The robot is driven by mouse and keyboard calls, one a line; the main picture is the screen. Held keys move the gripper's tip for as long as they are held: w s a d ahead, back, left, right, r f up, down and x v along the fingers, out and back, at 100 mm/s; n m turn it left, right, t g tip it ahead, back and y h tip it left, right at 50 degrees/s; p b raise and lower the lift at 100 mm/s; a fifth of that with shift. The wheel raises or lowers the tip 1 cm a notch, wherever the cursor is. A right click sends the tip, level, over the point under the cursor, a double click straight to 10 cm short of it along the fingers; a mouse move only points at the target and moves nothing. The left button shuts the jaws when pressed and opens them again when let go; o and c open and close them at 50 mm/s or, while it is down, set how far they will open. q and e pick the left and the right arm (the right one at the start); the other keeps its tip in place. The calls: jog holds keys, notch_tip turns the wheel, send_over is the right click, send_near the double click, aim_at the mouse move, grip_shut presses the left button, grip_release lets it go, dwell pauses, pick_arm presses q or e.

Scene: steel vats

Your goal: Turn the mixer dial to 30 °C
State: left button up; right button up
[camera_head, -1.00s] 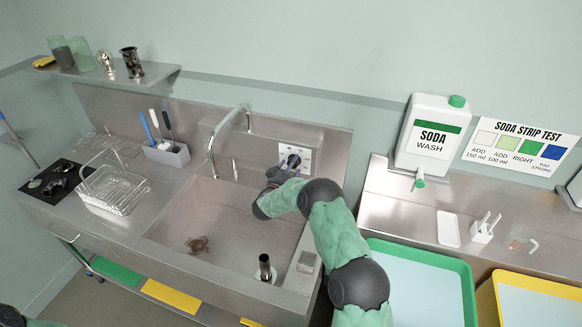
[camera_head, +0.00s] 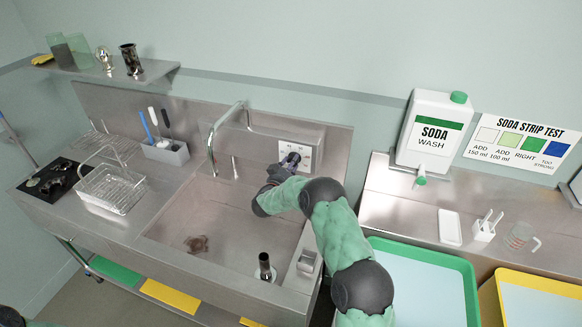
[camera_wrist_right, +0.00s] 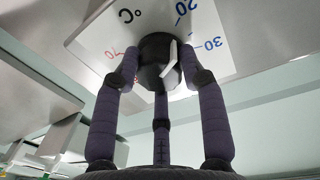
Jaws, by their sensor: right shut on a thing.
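The mixer dial (camera_wrist_right: 158,60) is a round black knob with a white pointer, on a white plate (camera_wrist_right: 90,45) marked in °C. In the right wrist view, the pointer leans up and right, roughly toward the blue 20 mark; the blue 30 mark lies farther right. A red 70 is at the left. My right gripper (camera_wrist_right: 160,68) has its purple fingers around the knob, shut on it. In the head view, the plate (camera_head: 307,152) is on the panel behind the sink, and my right gripper (camera_head: 285,166) partly covers the dial. My left gripper is out of view.
A curved faucet (camera_head: 212,145) stands left of the dial over the steel sink (camera_head: 165,228). A dark upright tube (camera_head: 264,266) stands at the sink's front right. A soda wash canister (camera_head: 432,135) and green tray (camera_head: 474,290) are to the right.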

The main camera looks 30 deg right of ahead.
jog(key=shift+a+f+m+b, duration=0.1)
jog(key=shift+f+m+b, duration=0.05)
jog(key=shift+m+b, duration=3.65)
jog(key=o, duration=1.2)
jog(key=shift+c, duration=0.2)
jog(key=v, duration=1.2)
jog(key=shift+r, duration=0.3)
